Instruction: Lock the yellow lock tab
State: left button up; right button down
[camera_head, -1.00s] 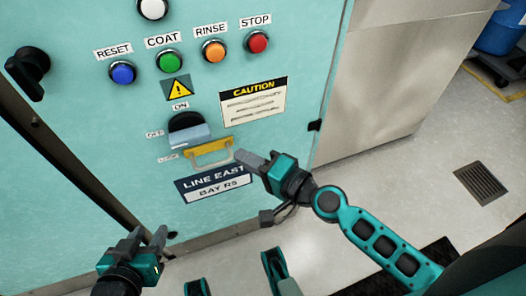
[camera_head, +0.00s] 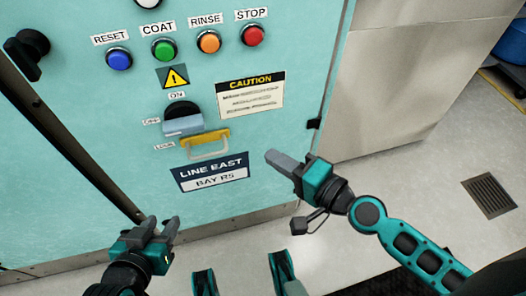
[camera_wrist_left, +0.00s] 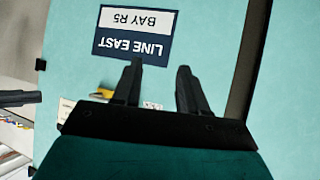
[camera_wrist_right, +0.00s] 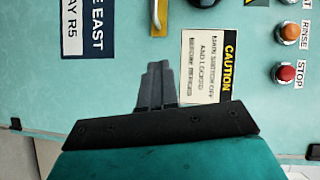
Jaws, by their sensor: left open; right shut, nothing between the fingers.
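The yellow lock tab (camera_head: 204,140) is on the teal panel, just below the grey-blue switch handle (camera_head: 184,125), with a pale wire loop hanging from it. It also shows in the right wrist view (camera_wrist_right: 159,15) at the top edge, and partly in the left wrist view (camera_wrist_left: 104,93) beside the fingers. My right gripper (camera_head: 274,157) is shut and empty, to the right of the tab and apart from it. Its shut fingers (camera_wrist_right: 156,82) show in the right wrist view. My left gripper (camera_head: 163,228) is open and empty, low at the left, below the nameplate.
The LINE EAST nameplate (camera_head: 212,172) is below the tab and the caution label (camera_head: 250,94) is right of it. Blue (camera_head: 119,59), green (camera_head: 163,50), orange (camera_head: 208,41) and red (camera_head: 253,35) buttons sit above. A black knob (camera_head: 27,48) is at far left.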

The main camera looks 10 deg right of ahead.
pick_arm(q)
jog(key=shift+w+d+f+b, duration=0.2)
jog(key=shift+d+b, duration=0.25)
jog(key=shift+b, duration=0.5)
pick_arm(e)
jog(key=shift+v, duration=2.5)
pick_arm(q)
jog(key=shift+w+a, duration=0.1)
